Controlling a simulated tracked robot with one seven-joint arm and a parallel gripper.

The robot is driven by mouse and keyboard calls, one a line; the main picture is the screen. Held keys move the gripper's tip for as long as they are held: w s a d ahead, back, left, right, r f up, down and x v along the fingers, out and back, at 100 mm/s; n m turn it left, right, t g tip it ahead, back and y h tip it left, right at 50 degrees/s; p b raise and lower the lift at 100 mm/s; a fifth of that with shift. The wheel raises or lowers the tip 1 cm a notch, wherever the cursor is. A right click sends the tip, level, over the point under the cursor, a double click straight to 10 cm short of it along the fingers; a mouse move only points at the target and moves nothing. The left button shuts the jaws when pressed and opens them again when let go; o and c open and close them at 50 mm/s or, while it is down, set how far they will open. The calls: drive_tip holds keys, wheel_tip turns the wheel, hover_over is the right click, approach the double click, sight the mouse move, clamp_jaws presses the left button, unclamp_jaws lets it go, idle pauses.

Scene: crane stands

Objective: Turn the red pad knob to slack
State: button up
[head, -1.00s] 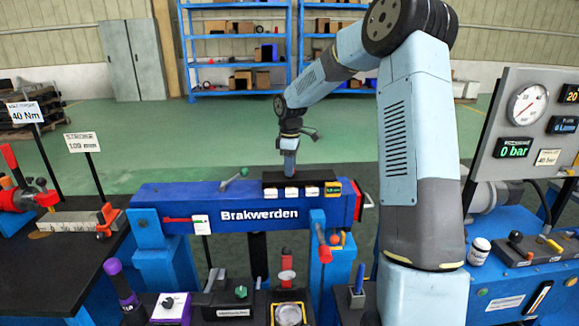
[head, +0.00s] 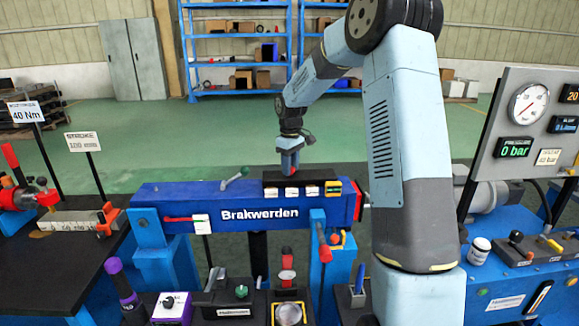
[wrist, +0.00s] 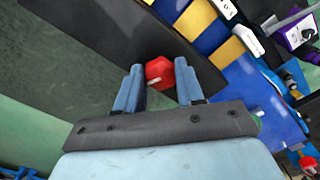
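The red knob (wrist: 158,73) sits on the black strip on top of the blue beam, with a pale pointer mark showing in the wrist view. My gripper (wrist: 160,66) is open, with one blue finger on each side of the knob; I cannot tell whether either finger touches it. In the head view my gripper (head: 289,166) points down over the black strip (head: 300,178), and a bit of red shows at its fingertips. The white labels on the strip's front are too small to read.
The blue beam (head: 260,214) marked "Brakwerden" spans the stand. A gauge panel (head: 525,125) at right reads 0 bar. The floor behind is clear.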

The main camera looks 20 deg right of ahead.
drive_tip(key=o, duration=0.4)
drive_tip(key=shift+o, duration=0.2)
wheel_tip(320, 180, up, 14)
drive_tip(key=shift+f, duration=0.15)
idle(0.3)
